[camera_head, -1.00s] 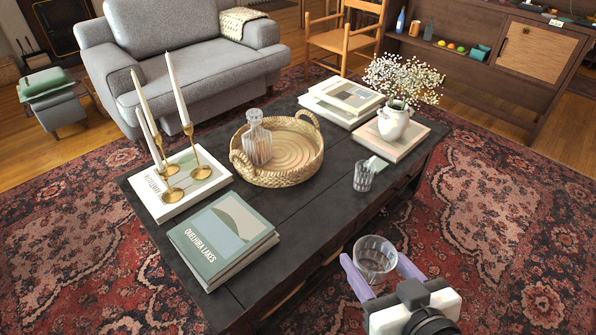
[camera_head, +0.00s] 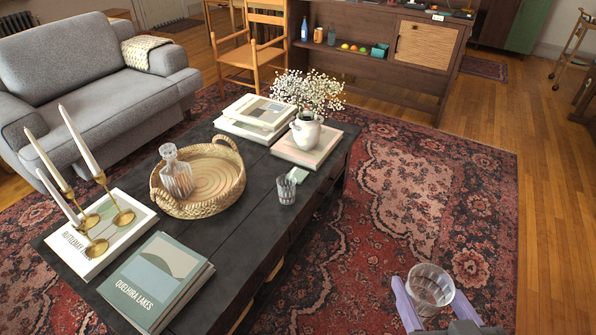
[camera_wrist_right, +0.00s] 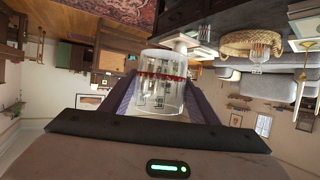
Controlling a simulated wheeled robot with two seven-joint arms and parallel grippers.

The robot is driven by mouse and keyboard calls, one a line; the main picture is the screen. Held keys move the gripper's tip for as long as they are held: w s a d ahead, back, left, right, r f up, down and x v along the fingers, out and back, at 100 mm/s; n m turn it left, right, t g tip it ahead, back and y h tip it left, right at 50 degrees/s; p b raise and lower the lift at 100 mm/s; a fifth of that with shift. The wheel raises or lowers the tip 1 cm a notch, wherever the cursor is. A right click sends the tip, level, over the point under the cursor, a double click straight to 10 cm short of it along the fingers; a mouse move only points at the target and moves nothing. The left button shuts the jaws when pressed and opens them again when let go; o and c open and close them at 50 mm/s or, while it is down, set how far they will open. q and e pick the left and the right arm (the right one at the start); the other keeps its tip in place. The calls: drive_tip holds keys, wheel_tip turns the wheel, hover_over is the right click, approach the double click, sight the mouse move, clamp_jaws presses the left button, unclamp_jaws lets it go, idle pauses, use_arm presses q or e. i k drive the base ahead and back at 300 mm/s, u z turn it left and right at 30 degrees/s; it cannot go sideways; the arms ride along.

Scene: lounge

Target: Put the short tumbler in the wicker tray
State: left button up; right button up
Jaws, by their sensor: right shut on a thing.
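The short tumbler (camera_head: 431,286), clear glass, is held between the purple fingers of my right gripper (camera_head: 430,294), over the rug to the right of the table. The tumbler fills the middle of the right wrist view (camera_wrist_right: 160,85), with the gripper fingers (camera_wrist_right: 160,100) on either side of it. The round wicker tray (camera_head: 208,211) stands on the dark table, left of and farther than my gripper. A glass decanter (camera_head: 177,178) stands in the tray's left part; its right part is bare. My left gripper is out of view.
Another ribbed glass (camera_head: 287,190) stands on the table (camera_head: 262,222) right of the tray. Candlesticks on a book (camera_head: 120,243), a green book (camera_head: 155,283), a book stack (camera_head: 252,117) and a flower vase (camera_head: 306,132) surround the tray. An armchair is behind.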

sight(215, 184)
drive_tip(key=z, duration=1.05)
drive_tip(key=i, duration=2.6)
drive_tip(key=u, duration=4.15)
drive_tip(key=i, duration=0.5)
drive_tip(key=z, duration=0.05)
